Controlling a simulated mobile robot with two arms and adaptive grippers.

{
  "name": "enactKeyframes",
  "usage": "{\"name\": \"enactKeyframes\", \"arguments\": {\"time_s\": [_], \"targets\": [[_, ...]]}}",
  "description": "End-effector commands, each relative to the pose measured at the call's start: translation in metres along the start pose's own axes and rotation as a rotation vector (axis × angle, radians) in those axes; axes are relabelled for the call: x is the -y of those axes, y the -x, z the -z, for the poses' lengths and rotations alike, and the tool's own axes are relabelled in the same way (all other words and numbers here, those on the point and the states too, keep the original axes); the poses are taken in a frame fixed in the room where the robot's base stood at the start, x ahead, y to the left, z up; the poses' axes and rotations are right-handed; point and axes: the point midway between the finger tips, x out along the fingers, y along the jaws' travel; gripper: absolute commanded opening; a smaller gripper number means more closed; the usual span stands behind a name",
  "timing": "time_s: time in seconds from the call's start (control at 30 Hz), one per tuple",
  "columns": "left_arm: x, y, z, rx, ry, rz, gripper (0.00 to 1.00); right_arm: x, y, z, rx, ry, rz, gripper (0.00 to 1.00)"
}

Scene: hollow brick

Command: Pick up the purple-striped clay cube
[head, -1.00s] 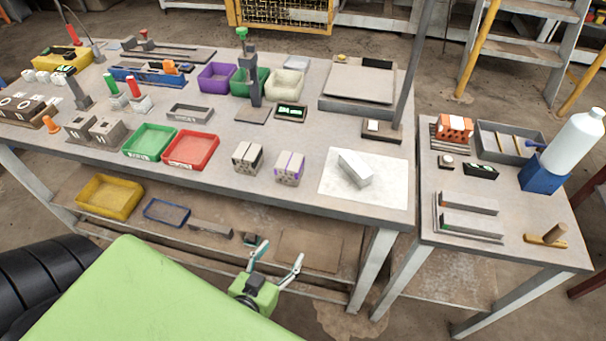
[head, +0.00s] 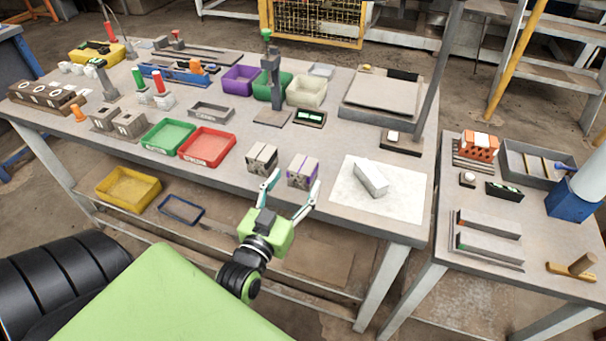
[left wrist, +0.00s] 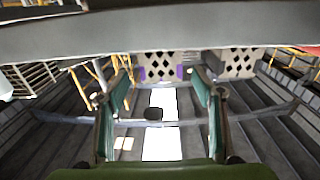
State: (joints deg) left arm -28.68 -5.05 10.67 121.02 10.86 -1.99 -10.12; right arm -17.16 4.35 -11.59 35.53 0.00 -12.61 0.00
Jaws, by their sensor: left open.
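The purple-striped clay cube (head: 303,170) sits near the front edge of the workbench, pale with purple bands. In the left wrist view its face with dark holes (left wrist: 160,58) shows ahead, between the fingertips. A similar plain clay cube (head: 262,157) stands just left of it in the head view; the left wrist view shows it on the right (left wrist: 238,62). My left gripper (head: 292,185) is open and empty at the bench's front edge, its fingertips close to the cubes. I cannot tell whether they touch. My right gripper is out of view.
A white sheet with a grey block (head: 370,178) lies right of the cubes. A red tray (head: 207,147) and a green tray (head: 168,136) lie to the left. The bench's front edge (head: 330,212) runs by the gripper. Bare bench lies behind the cubes.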

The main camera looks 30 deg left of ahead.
Motion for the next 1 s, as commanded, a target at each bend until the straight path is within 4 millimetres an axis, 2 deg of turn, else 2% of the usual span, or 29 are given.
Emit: {"name": "enactKeyframes", "arguments": {"time_s": [0.13, 0.4, 0.73, 0.9, 1.0], "targets": [[0.001, -0.011, -0.002, -0.003, 0.0, 0.0, 0.61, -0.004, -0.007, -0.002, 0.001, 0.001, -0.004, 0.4], [0.002, -0.047, -0.002, -0.002, 0.001, 0.001, 0.61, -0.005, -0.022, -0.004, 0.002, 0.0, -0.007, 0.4], [0.002, -0.053, -0.001, 0.0, 0.0, 0.001, 0.61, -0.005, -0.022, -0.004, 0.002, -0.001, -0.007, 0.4], [0.002, -0.053, -0.001, 0.0, 0.0, 0.001, 0.17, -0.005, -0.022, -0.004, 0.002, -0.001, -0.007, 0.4], [0.002, -0.053, 0.0, -0.002, 0.0, 0.001, 0.16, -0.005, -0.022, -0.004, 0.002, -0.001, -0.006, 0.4]]}}
